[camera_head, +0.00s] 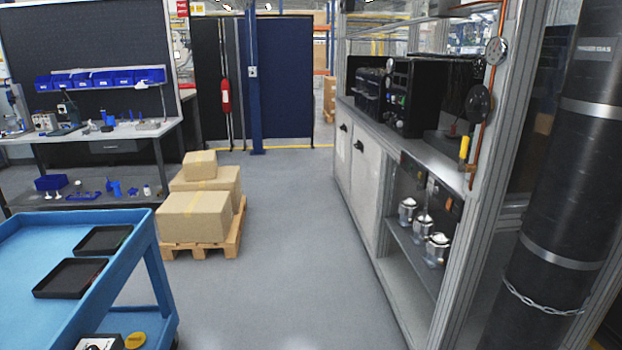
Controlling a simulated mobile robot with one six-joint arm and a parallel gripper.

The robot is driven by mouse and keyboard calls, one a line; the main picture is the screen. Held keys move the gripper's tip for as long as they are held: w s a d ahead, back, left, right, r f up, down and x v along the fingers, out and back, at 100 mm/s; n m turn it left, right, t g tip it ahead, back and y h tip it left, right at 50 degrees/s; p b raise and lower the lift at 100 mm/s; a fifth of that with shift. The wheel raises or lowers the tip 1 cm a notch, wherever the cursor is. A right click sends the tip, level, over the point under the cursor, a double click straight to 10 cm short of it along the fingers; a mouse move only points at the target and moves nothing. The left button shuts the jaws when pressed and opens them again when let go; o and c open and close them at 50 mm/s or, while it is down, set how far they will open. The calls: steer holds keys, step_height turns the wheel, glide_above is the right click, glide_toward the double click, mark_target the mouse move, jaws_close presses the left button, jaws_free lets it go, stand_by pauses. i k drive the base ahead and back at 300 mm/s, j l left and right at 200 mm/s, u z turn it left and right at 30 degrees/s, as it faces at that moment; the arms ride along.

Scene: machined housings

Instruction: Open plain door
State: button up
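Two pale cabinet doors stand side by side under the grey counter on the right, the farther door (342,154) and the nearer door (366,190). Both look shut. Each has a small black handle near its top, the far handle (344,127) and the near handle (359,146). I see no marking on either door, and I cannot tell which one is called plain. My gripper is not in view.
Open grey floor (290,240) lies before the doors. Boxes on a pallet (232,243) and a blue cart (140,229) stand left. An open shelf with metal canisters (422,225) is nearer than the doors. A chained black gas cylinder (570,170) stands right.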

mark_target(367, 152)
steer(key=i, duration=3.15)
steer(key=i+z, duration=0.1)
steer(key=i, duration=0.4)
steer(key=i+j+z, duration=0.1)
steer(key=i, duration=0.35)
steer(key=i+j+z, duration=0.1)
steer(key=i, duration=0.4)
steer(key=i+j+z, duration=0.1)
steer(key=i, duration=0.35)
steer(key=i+j, duration=0.25)
steer(key=i, duration=0.25)
steer(key=i+j+z, duration=0.15)
steer(key=i, duration=0.3)
